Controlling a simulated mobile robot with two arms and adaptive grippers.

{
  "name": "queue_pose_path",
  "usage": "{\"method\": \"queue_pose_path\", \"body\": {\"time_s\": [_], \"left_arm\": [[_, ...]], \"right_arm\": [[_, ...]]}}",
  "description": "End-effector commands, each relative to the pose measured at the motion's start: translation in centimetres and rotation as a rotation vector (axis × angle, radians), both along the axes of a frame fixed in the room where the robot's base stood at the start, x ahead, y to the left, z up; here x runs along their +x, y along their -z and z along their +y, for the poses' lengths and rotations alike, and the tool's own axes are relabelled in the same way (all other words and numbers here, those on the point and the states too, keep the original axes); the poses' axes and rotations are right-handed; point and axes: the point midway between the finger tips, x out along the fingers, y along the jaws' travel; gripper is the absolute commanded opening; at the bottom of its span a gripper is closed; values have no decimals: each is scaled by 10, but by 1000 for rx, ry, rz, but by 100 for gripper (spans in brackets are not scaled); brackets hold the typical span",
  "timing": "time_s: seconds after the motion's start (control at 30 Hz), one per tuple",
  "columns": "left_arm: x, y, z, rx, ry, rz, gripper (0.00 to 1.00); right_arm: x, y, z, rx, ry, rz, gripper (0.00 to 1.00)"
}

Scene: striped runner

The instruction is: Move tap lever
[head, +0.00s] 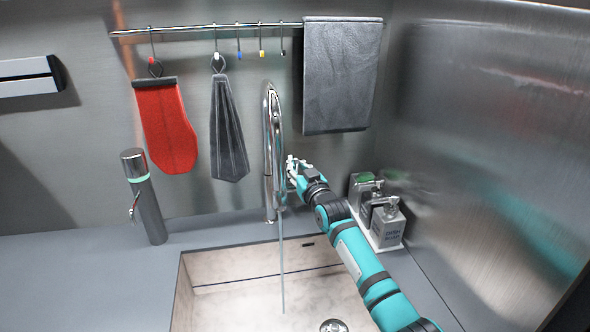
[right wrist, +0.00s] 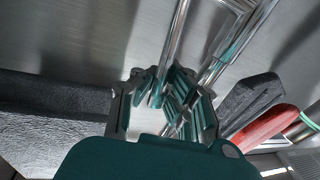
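The chrome gooseneck tap (head: 267,130) stands at the back of the sink, and a thin stream of water (head: 282,265) runs from it. My right gripper (head: 292,168) is at the right side of the tap, close to it. I cannot make out the lever apart from the gripper in the head view. In the right wrist view the gripper's fingers (right wrist: 166,100) are spread apart. A chrome tube (right wrist: 175,40) reaches down to between or just behind them; I cannot tell if they touch it. My left gripper is not in view.
The stone sink (head: 205,300) lies below. Soap dispensers (head: 386,222) stand in a white holder right of my arm. A steel cylinder with a green ring (head: 146,200) stands left. A red mitt (head: 165,130), grey cloth (head: 228,135) and grey towel (head: 341,75) hang from a rail (head: 200,29).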

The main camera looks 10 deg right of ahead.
Motion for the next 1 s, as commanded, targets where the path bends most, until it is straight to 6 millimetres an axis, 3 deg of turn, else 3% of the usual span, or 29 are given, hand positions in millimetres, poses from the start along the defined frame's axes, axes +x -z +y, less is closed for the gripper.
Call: {"method": "queue_pose_path", "body": {"time_s": [0.03,0.17,0.53,0.8,1.0], "left_arm": [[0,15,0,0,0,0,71],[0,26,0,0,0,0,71],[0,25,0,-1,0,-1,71],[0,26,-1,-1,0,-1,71],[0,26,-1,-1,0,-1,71]], "right_arm": [[-3,9,-2,-5,2,-27,0],[-7,8,-2,-6,3,-78,0],[-9,4,-2,-7,3,-98,0],[-9,4,-1,-4,2,-98,34],[-9,4,-1,-3,1,-97,35]]}}
